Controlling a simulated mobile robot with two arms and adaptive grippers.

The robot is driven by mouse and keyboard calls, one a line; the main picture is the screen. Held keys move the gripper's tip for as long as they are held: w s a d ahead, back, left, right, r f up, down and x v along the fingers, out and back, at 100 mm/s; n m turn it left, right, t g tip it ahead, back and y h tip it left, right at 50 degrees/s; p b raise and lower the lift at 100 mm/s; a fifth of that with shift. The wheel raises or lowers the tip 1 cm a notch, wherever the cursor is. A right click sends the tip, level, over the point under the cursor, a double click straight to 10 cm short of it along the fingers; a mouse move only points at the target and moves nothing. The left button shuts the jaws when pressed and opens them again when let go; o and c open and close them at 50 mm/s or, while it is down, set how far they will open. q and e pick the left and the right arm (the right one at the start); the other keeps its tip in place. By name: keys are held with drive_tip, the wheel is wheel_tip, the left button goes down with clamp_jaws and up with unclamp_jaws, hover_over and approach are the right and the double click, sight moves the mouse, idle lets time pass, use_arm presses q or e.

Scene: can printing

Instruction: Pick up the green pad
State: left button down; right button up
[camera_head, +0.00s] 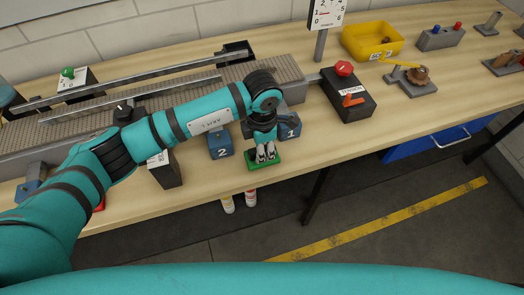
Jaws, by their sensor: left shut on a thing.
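The green pad (264,161) is a flat green piece at the front edge of the wooden table. My left gripper (266,157) points down from above, its fingers at the top of the pad and shut on it. The fingers hide part of the pad's upper face. I cannot tell whether the pad rests on the table or is slightly raised. My right gripper is not in view.
Blue blocks marked 2 (221,145) and 1 (290,126) stand close to the gripper. A conveyor (285,70) runs behind my arm. A black box with a red knob (347,96) and a yellow bin (371,42) are to the right. The table's front right is clear.

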use_arm(q)
drive_tip(key=shift+w+r, duration=0.1)
drive_tip(key=shift+r, duration=0.3)
drive_tip(key=shift+s+d+r+b, duration=0.15)
drive_tip(key=shift+d+r+b, duration=0.1)
drive_tip(key=shift+r+b, duration=0.25)
drive_tip(key=shift+s+d+r+b, duration=0.15)
drive_tip(key=shift+d+r+b, duration=0.05)
drive_tip(key=shift+r+b, duration=0.25)
drive_tip(key=s+d+r+b, duration=0.1)
drive_tip(key=s+d+b, duration=0.4)
drive_tip(key=s+d, duration=0.3)
drive_tip(key=d, duration=0.4)
drive_tip(key=shift+d+r, duration=0.3)
drive_tip(key=shift+d, duration=0.1)
